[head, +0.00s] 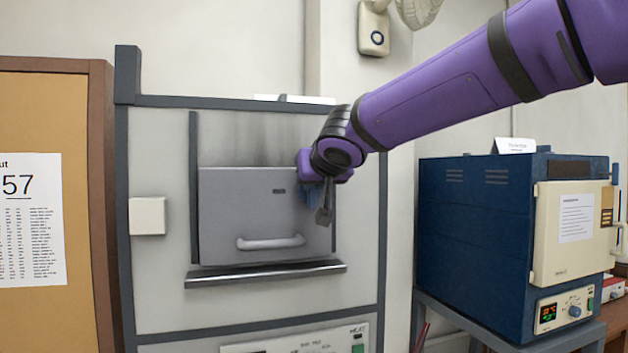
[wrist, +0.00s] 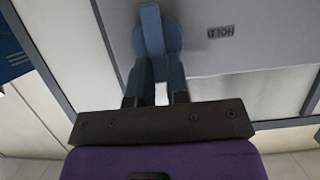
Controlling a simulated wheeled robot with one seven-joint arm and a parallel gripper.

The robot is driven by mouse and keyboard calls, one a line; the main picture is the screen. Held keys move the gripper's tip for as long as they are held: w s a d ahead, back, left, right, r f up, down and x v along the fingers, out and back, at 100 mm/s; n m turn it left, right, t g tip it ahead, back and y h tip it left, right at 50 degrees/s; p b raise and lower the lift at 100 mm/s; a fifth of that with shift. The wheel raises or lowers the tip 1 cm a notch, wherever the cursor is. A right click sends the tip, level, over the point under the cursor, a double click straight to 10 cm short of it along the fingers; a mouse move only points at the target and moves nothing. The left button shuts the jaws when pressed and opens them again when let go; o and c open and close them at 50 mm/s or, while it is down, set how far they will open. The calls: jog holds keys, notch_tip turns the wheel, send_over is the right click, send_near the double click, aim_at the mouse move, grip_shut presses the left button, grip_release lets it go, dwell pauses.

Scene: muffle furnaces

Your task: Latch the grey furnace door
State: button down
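The grey furnace door (head: 235,210) stands flat over the furnace opening, with a pale handle (head: 270,242) low on it. My gripper (head: 320,192) is at the door's upper right edge. A blue latch with a round hub (wrist: 172,38) and a straight lever (wrist: 150,28) shows in the wrist view beside the door (wrist: 240,45) and its printed label. My gripper's two fingers (wrist: 157,82) lie close on either side of the lever's near end. Whether they press on it is not clear. In the head view my gripper hides most of the latch.
A metal ledge (head: 265,275) juts out below the door. A blue furnace with a cream door (head: 470,225) stands on a bench to the right. A brown-framed board (head: 101,200) is at the left. A white box (head: 147,216) sits on the panel left of the door.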

aim_at(303, 192)
dwell(0.3)
jog(key=n+t+h, duration=0.1)
jog(key=n, duration=0.2)
jog(key=a+f+n+t+h, duration=0.1)
jog(key=n+h, duration=0.1)
jog(key=n, duration=0.1)
jog(key=a+n+t+h, duration=0.1)
jog(key=n+h, duration=0.1)
jog(key=n, duration=0.1)
jog(key=shift+s+a+f+n, duration=0.25)
jog(key=shift+s+f+n, duration=0.1)
jog(key=shift+f+n, duration=0.05)
jog(key=shift+f+n+t+h, duration=0.2)
jog(key=shift+n+t, duration=0.3)
jog(key=shift+n, duration=0.45)
jog(key=shift+f+n+t+h, duration=0.1)
jog(key=shift+f+n+t, duration=0.3)
jog(key=shift+n, duration=0.55)
jog(key=c, duration=1.1)
grip_release()
jog(key=shift+r, duration=0.1)
jog(key=s+a, duration=0.1)
jog(key=s, duration=1)
jog(key=shift+a, duration=0.15)
